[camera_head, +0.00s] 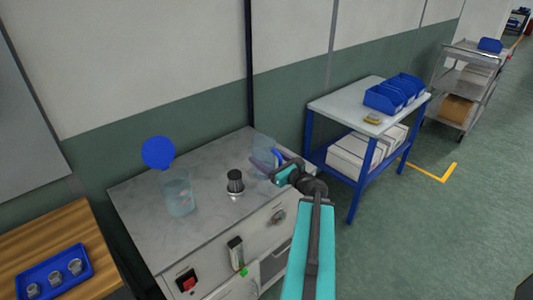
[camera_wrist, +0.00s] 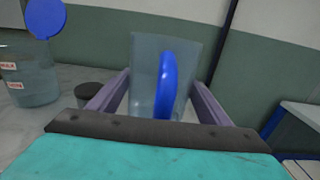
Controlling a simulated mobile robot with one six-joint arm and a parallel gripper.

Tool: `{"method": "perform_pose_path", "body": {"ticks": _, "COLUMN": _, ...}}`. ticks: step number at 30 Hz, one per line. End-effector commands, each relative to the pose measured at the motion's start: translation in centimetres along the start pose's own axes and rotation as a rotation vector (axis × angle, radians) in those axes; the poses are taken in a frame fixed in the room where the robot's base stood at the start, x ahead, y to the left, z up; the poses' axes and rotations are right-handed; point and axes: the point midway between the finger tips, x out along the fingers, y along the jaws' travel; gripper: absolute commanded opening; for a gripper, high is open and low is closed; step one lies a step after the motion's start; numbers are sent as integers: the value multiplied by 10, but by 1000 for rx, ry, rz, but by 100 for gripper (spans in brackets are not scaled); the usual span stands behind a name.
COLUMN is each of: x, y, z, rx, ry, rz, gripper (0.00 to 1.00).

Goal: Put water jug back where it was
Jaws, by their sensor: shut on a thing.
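The water jug (camera_head: 262,150) is a clear bluish vessel with a blue handle. It is at the back right of the grey counter in the head view. My gripper (camera_head: 277,166) is shut on the jug, with its fingers on both sides of the blue handle. In the wrist view the jug (camera_wrist: 146,62) looks upright in front of my gripper (camera_wrist: 162,92). I cannot tell whether its base touches the counter. A clear tank (camera_head: 180,197) stands on the counter to the left, its round blue lid (camera_head: 158,152) raised; its red-lettered labels show in the wrist view.
A dark-topped cylindrical part (camera_head: 235,183) stands on the counter (camera_head: 145,222) between tank and jug. A blue-legged table (camera_head: 335,103) with blue bins (camera_head: 394,93) is at right. A blue tray (camera_head: 52,285) with metal cups lies on a wooden table at lower left.

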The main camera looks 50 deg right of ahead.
Motion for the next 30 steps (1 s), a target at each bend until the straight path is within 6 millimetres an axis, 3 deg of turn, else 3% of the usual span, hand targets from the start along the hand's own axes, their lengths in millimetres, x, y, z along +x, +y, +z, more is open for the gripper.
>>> {"method": "perform_pose_path", "body": {"ticks": 20, "x": 14, "y": -15, "z": -4, "rx": -1, "ry": -2, "rz": -3, "gripper": 29}}
{"method": "perform_pose_path", "body": {"ticks": 30, "x": 36, "y": -38, "z": -2, "rx": 0, "ry": -1, "rz": -3, "gripper": 29}}
